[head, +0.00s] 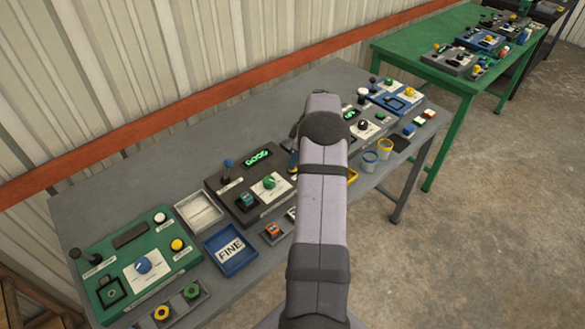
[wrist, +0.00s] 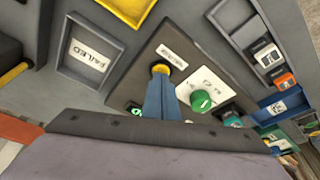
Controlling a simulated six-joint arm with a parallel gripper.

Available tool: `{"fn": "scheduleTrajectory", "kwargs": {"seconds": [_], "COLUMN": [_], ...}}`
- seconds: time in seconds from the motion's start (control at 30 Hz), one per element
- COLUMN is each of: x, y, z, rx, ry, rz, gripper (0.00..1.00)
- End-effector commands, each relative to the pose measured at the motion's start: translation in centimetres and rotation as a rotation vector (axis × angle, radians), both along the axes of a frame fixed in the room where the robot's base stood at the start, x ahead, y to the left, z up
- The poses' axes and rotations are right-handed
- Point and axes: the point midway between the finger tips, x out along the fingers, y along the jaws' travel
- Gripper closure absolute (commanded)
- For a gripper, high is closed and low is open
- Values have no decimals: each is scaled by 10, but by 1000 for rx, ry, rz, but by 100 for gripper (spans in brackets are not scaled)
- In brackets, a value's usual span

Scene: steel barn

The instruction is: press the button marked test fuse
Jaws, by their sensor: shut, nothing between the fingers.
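A dark control panel (head: 233,203) lies on the grey table, and it also fills the middle of the wrist view (wrist: 150,50). It carries a green knob (wrist: 201,101) on a white plate and a small white label (wrist: 172,56) whose writing I cannot read with certainty. My gripper (wrist: 160,76) is shut and empty, its blue fingers pointing down at the panel beside that label. A yellow round shape (wrist: 160,67) shows at the fingertips; it looks like a button, partly covered by them. I cannot tell whether they touch. In the head view my arm mostly hides this spot.
A blue tray marked FINE (head: 230,249) and a green panel (head: 137,262) lie at the left. More panels stand at the right. A green table (head: 440,50) stands beyond.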

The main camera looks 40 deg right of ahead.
Motion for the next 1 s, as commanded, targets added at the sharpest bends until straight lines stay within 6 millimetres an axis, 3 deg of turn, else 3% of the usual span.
{"fn": "scheduleTrajectory", "kwargs": {"seconds": [0.27, 1.0], "x": [0, 0], "y": [0, 0], "z": [6, 59], "rx": [0, 0], "ry": [1, 0], "rz": [0, 0], "gripper": [100, 100]}}
